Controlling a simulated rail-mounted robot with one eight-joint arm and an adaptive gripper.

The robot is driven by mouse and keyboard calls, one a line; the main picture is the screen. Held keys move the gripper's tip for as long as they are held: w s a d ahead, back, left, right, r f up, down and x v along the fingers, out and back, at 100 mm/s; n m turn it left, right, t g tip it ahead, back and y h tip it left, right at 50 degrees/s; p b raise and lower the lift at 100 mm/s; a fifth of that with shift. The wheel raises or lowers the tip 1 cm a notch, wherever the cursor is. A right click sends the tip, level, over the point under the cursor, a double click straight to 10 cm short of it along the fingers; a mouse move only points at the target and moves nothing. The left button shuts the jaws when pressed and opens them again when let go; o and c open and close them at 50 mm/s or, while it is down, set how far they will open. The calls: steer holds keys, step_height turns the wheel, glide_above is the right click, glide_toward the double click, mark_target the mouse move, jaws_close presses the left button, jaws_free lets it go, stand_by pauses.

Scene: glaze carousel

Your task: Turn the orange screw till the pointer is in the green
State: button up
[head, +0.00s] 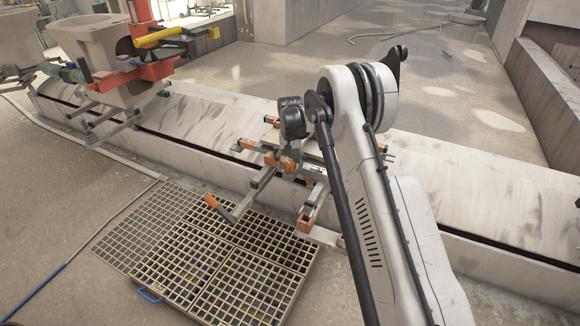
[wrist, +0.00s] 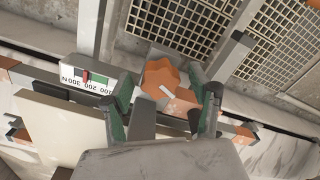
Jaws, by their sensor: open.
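The orange screw (wrist: 161,78) has a lobed head with a pale mark on it. It shows in the wrist view between the two fingers of my gripper (wrist: 168,100). My gripper is open, with one finger on each side of the screw; I cannot tell if either touches it. A white scale plate (wrist: 110,88), marked 100, 200, 300 N and upside down in the picture, lies left of the screw. Its red pointer (wrist: 86,76) stands within a dark and green band; I cannot tell whether it is exactly in the green.
The orange and grey clamp frame (head: 262,178) sits on a long pale rail bed (head: 205,125). Floor gratings (head: 215,262) lie in front. Large basins (head: 92,40) stand on carriers at upper left.

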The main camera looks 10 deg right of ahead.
steer(key=shift+f, duration=0.1)
steer(key=c, duration=1.1)
steer(key=shift+c, duration=0.2)
steer(key=n, duration=0.4)
steer(key=shift+n, duration=2.1)
steer(key=o, duration=1.1)
